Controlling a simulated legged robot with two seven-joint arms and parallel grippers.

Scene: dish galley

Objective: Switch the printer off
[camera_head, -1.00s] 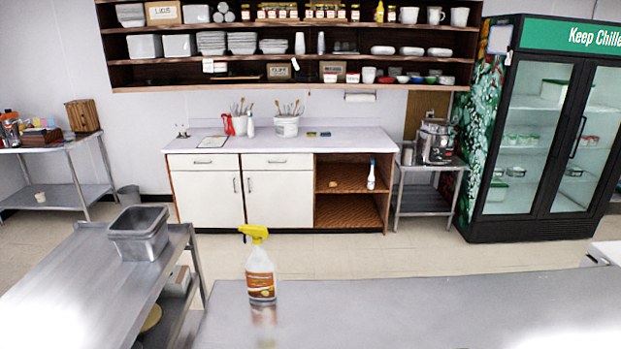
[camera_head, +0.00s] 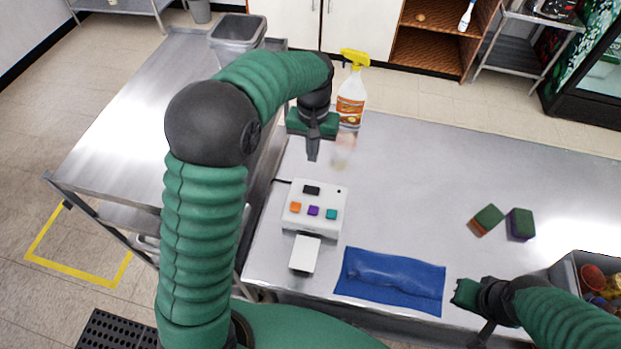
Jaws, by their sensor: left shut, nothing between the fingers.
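The printer (camera_head: 314,221) is a small white box on the steel table. Its top has a black button (camera_head: 311,190), a row of orange (camera_head: 295,207), purple (camera_head: 313,211) and teal (camera_head: 331,214) buttons, and a small dark dot at its upper right corner. A white slip (camera_head: 304,254) lies at its near side. My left gripper (camera_head: 312,152) is shut and empty, pointing down beyond the printer's far edge, apart from it. My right gripper (camera_head: 484,335) is low at the right, beside the blue cloth; its fingers are too unclear to judge.
A spray bottle (camera_head: 351,100) with a yellow head stands just behind my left gripper. A folded blue cloth (camera_head: 390,281) lies right of the printer. Two sponges (camera_head: 487,219) (camera_head: 521,224) and a grey bin (camera_head: 568,278) of items are at the right. The table's middle is clear.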

